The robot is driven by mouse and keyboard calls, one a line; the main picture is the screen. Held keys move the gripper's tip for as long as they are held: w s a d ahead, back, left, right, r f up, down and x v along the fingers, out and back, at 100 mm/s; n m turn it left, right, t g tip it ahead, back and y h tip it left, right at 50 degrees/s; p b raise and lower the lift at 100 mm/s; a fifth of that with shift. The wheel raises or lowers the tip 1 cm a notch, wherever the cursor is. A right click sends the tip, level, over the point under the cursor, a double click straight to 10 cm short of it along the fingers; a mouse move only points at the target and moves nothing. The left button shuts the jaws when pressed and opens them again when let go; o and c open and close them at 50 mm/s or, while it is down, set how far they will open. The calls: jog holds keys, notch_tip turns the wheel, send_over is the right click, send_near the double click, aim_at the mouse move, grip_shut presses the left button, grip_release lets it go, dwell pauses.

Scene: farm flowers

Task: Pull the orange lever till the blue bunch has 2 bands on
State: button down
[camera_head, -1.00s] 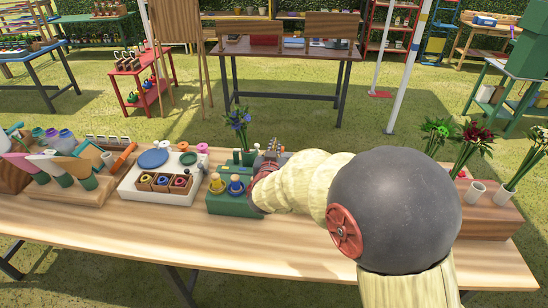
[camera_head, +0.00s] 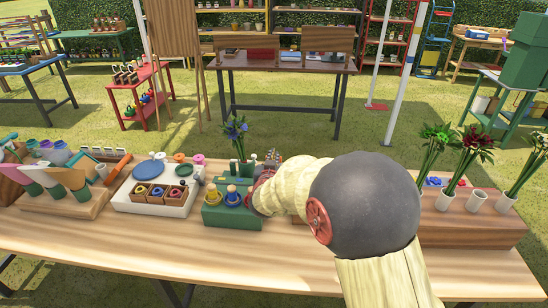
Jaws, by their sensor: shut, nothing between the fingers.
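The blue bunch (camera_head: 235,129) stands upright behind the green block (camera_head: 231,216), with its green stems below. Any bands on it are too small to tell. My gripper (camera_head: 272,158) is at the block's right end, just right of the bunch's stems. Its grey fingers are small and partly hidden by my arm; they look shut and empty. An orange bar (camera_head: 118,168) slants up at the left, far from my gripper; I cannot tell if it is the lever. My arm hides whatever lies behind it.
A white tray (camera_head: 150,205) with spools and discs stands left of the green block. A wooden rack (camera_head: 62,207) with tilted cones is further left. The table's front strip (camera_head: 230,262) is clear.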

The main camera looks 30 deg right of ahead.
jog(key=shift+w, duration=0.1)
jog(key=shift+w+d+p, duration=0.15)
jog(key=shift+p, duration=0.45)
jog(key=w+g+p, duration=0.1)
jog(key=p, duration=0.2)
jog(key=w+d+f+y+p, duration=0.1)
jog(key=p, duration=0.2)
jog(key=shift+d+f+g, duration=0.25)
jog(key=shift+f+g, duration=0.05)
jog(key=shift+g, duration=0.1)
jog(key=shift+w+d+f+g+y+p, duration=0.4)
jog(key=shift+w+d+f+g+p, duration=0.45)
jog(key=shift+f+p, duration=1.05)
jog(key=shift+w+d+f+g+y+p, duration=0.2)
jog(key=shift+w+d+f+y+p, duration=0.25)
jog(key=shift+w+f+p, duration=1.1)
jog(key=shift+w+d+f+g+y+p, duration=0.35)
jog(key=shift+w+d+f+g+p, duration=0.3)
jog(key=shift+f+p, duration=1.55)
jog(key=shift+d+f, duration=0.1)
jog(key=shift+f, duration=0.05)
